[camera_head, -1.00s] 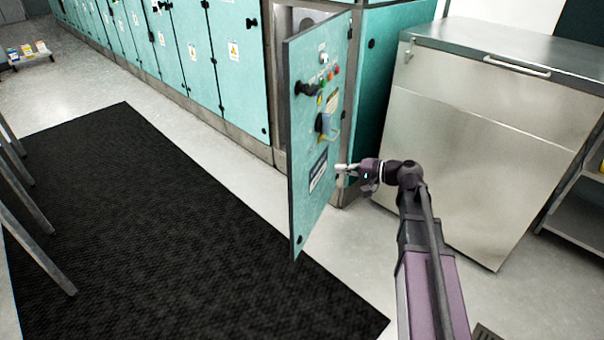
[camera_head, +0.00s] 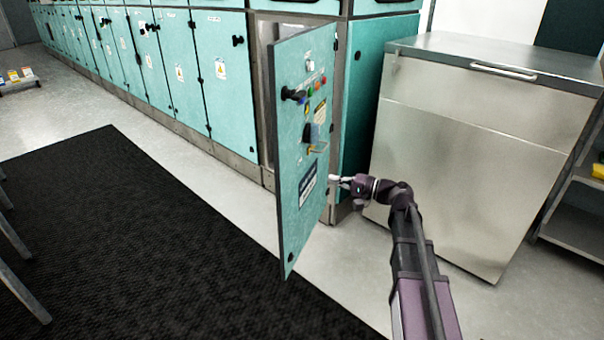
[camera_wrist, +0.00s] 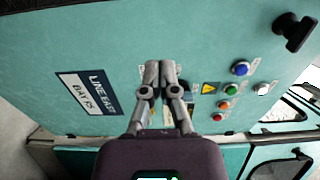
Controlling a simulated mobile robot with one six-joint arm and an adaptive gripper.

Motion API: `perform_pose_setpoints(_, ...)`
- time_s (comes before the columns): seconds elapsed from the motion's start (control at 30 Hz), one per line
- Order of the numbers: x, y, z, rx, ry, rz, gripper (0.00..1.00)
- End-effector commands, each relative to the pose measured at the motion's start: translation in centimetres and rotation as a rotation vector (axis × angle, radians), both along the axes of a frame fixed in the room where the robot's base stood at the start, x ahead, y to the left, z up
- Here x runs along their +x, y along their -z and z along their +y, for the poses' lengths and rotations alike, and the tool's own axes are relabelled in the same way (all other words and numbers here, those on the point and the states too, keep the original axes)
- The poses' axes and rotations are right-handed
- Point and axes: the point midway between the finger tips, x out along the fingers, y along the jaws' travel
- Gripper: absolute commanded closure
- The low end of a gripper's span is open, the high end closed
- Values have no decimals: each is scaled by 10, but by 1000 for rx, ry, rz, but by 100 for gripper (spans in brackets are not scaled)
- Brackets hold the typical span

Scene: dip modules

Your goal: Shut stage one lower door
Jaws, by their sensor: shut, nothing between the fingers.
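The teal lower door (camera_head: 292,225) stands open, swung out from its compartment in the cabinet row. Its outer face carries a black knob (camera_head: 293,95), coloured buttons, a warning label and a dark name plate (camera_head: 308,184). In the wrist view the door face (camera_wrist: 100,45) fills most of the picture, with the plate (camera_wrist: 88,92) to the left and the buttons to the right. My gripper (camera_head: 334,179) is by the door's outer face, low and near its hinge side. In the wrist view its fingertips (camera_wrist: 159,68) are together and empty, over the door face; I cannot tell whether they touch it.
A steel cabinet (camera_head: 465,165) stands right of the door, close behind my arm. The teal cabinet row (camera_head: 180,70) runs to the far left, its other doors shut. A black mat (camera_head: 130,230) covers the floor in front. Steel shelving (camera_head: 580,220) stands at the right edge.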

Motion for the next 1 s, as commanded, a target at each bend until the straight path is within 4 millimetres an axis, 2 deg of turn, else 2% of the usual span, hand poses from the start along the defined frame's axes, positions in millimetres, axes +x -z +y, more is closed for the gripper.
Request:
perform_pose_setpoints(0.17,3,0,6,0,-1,0,100)
perform_pose_setpoints(0.37,9,0,24,0,-2,0,100)
perform_pose_setpoints(1.0,41,0,108,-1,-3,0,100)
